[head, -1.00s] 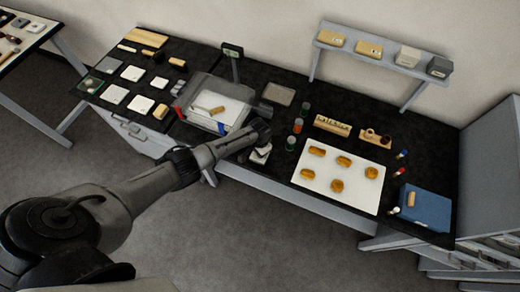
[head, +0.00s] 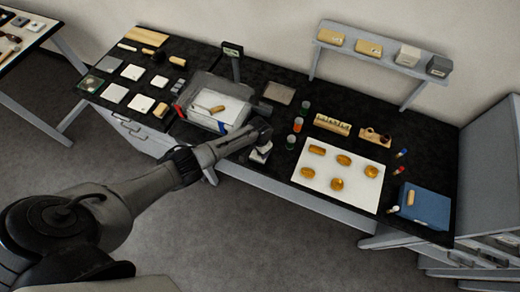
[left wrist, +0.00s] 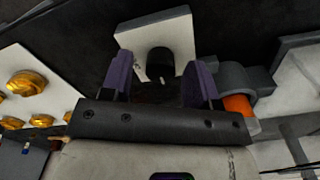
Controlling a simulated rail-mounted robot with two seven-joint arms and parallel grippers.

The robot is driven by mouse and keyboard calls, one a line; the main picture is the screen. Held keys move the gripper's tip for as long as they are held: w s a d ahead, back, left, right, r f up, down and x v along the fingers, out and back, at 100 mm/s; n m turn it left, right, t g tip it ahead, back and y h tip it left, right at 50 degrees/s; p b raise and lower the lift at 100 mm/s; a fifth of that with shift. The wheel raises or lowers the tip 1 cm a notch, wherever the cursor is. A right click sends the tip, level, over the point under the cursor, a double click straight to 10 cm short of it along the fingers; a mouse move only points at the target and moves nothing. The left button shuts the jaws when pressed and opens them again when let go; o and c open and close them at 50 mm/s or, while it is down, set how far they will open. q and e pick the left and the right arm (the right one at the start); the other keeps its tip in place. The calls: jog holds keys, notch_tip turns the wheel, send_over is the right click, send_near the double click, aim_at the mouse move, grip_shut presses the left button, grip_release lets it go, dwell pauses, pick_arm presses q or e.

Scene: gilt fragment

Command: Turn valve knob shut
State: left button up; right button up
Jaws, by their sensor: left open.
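My left gripper (head: 262,143) is low over the front edge of the black bench, just right of the clear tray. In the left wrist view its two purple fingers (left wrist: 158,82) are open and spread apart. Between them in the picture is a dark rounded knob (left wrist: 160,62), which looks like the valve knob, in front of a white plate (left wrist: 125,40). I cannot tell whether the fingers touch it. In the head view a small white block (head: 260,153) shows below the gripper, and the knob is hidden or too small to make out. My right gripper is not in view.
An orange part (left wrist: 238,105) with a grey collar lies close by the right-hand finger. The clear tray (head: 190,90) is left of my gripper. Several small vials (head: 298,125) and a white sheet (head: 320,187) with golden pieces are to the right.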

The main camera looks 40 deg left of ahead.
pick_arm(q)
jog(key=shift+r, duration=0.1)
notch_tip(320, 180, up, 14)
jog(key=p, duration=0.1)
jog(key=shift+f, duration=0.2)
dwell(0.4)
jog(key=shift+a, duration=0.1)
dwell(0.4)
